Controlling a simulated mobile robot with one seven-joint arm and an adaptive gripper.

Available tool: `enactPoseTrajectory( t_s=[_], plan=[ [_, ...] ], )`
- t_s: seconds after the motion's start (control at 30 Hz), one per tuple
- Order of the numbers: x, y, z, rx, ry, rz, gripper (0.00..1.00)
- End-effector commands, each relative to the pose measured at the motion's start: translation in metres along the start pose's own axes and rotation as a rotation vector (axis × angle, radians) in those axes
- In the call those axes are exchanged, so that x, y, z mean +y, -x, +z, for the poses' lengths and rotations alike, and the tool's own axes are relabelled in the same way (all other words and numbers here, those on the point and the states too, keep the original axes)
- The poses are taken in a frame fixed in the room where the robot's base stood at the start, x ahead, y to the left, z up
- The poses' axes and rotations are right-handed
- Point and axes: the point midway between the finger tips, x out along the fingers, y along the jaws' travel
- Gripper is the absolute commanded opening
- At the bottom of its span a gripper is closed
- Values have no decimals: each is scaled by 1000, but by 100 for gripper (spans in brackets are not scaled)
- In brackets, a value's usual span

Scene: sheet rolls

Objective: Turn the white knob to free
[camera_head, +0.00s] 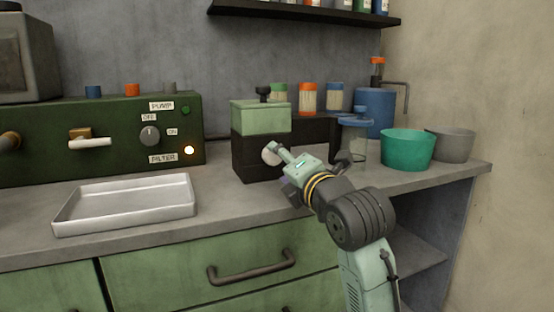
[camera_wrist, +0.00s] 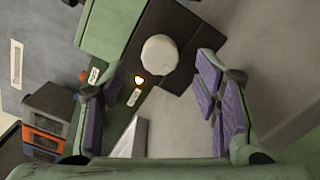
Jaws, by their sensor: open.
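The white knob (camera_head: 270,153) is on the front of a black block with a pale green top (camera_head: 260,117), on the bench. In the wrist view the knob (camera_wrist: 159,54) is a round, plain white disc with no mark I can make out. My gripper (camera_head: 283,153) is at the knob's right in the head view and partly covers it. In the wrist view my gripper (camera_wrist: 162,70) is open and empty, with purple pads on either side of the knob's line. I cannot tell how far the tips are from it. No "free" label is readable.
A green control panel (camera_head: 60,140) with a grey dial (camera_head: 150,136) and a lit lamp stands left. A metal tray (camera_head: 125,205) lies in front of it. A glass vessel (camera_head: 359,140), a teal bowl (camera_head: 407,149) and a grey bowl (camera_head: 452,146) stand right of the block.

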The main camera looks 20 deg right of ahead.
Motion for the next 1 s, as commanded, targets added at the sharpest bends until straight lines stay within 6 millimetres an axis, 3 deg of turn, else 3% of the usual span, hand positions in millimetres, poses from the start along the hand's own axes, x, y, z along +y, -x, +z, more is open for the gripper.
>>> enactPoseTrajectory(
  t_s=[0.2,0.4,1.0],
  plan=[
    [0,46,0,-4,2,0,56],
    [0,68,0,-1,1,0,56],
    [3,69,-4,5,-9,10,56]
  ],
)
